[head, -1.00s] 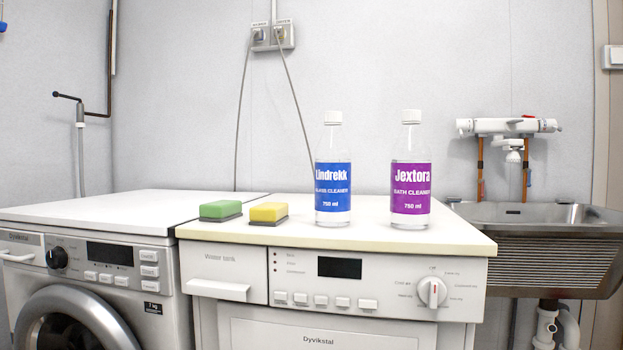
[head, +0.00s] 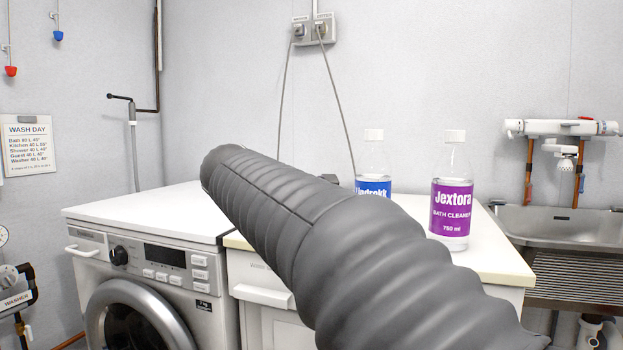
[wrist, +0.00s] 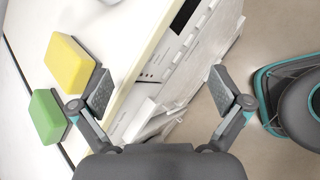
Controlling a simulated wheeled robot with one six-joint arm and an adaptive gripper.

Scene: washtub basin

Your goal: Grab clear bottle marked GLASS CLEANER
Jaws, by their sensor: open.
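The clear bottle with the blue GLASS CLEANER label (head: 373,185) stands upright on the dryer top. My arm hides its lower part in the head view, and it does not show in the wrist view. Right of it, apart, stands a clear bottle with a purple BATH CLEANER label (head: 452,205). My gripper (wrist: 157,92) is open and empty in the wrist view, its fingers spread over the dryer's front edge. In the head view the gripper itself is hidden behind my arm.
A yellow sponge (wrist: 70,62) and a green sponge (wrist: 47,116) lie on the top close to my left finger. A washing machine (head: 150,215) stands at left, a sink (head: 560,222) at right.

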